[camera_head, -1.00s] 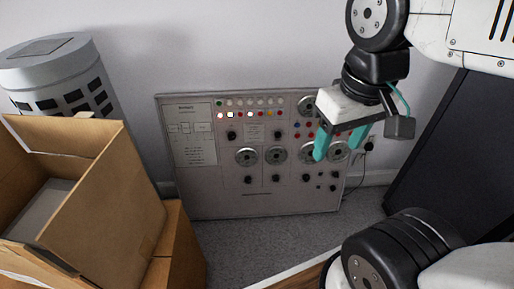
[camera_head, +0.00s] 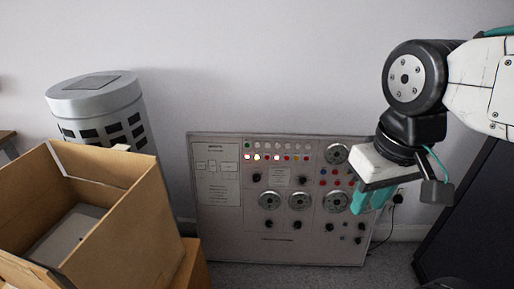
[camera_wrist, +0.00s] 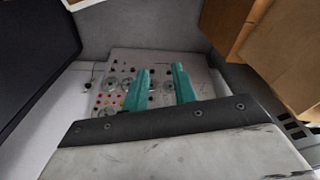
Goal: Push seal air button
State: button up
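A grey control panel (camera_head: 290,250) leans against the wall in the head view, with indicator lights, round dials, black knobs and small coloured buttons. A cluster of red and blue buttons (camera_head: 323,182) is on its right half, just left of my gripper. The labels are too small to read, so I cannot tell which is the seal air button. My gripper (camera_head: 367,197) has teal fingers and hangs before the panel's right edge, hiding part of it. In the wrist view the fingers are apart and empty, pointing at the panel (camera_wrist: 140,58); contact is not visible.
An open cardboard box (camera_head: 130,225) stands at the front left, with a grey-white cylinder (camera_head: 100,105) behind it. A dark slab-like object (camera_head: 475,215) stands at the right. A socket with plugs (camera_head: 398,197) is on the wall right of the panel.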

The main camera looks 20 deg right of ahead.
grip_shut()
dwell(1.4)
